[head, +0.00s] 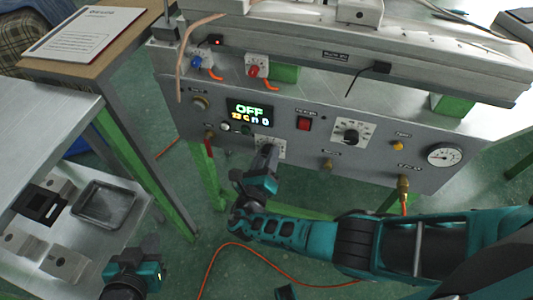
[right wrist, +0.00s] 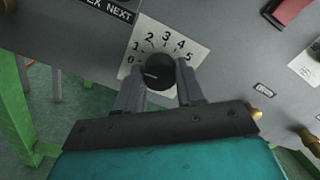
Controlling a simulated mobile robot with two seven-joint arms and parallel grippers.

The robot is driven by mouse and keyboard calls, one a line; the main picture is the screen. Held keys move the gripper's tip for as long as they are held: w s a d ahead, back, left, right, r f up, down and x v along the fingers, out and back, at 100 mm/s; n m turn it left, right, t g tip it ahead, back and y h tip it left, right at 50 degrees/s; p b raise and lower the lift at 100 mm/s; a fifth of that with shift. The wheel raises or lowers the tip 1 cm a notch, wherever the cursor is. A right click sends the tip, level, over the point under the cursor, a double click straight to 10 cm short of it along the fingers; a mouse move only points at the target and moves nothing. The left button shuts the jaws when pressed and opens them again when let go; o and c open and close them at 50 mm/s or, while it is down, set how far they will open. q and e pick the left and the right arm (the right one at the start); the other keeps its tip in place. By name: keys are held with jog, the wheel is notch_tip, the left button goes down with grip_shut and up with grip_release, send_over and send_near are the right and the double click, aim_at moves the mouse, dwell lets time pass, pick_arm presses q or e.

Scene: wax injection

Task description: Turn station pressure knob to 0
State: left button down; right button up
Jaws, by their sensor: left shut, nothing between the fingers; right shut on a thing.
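The station pressure knob (right wrist: 159,71) is a round black knob on a white dial plate (right wrist: 186,33) numbered 0 to 5. In the right wrist view its pale pointer line lies toward the left, near the 0 and 1 side. My right gripper (head: 266,157) is at the panel, and its two fingers (right wrist: 158,84) are shut on the knob from both sides. In the head view the knob is hidden behind the gripper. My left gripper (head: 130,280) is at the bottom left, low beside the metal table and away from the panel; its fingers are hard to make out.
A metal tray (head: 104,204) and metal blocks (head: 66,262) lie on the left table. An orange hose (head: 232,244) crosses the floor.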

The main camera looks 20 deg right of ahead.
pick_arm(q)
jog(key=shift+r+p, duration=0.15)
jog(key=shift+p, duration=0.15)
pick_arm(e)
jog(key=shift+n, duration=1.1)
pick_arm(q)
jog(key=shift+a, duration=0.1)
pick_arm(e)
jog(key=o, duration=1)
pick_arm(q)
jog(key=shift+r, duration=0.1)
pick_arm(e)
jog(key=shift+o, duration=0.2)
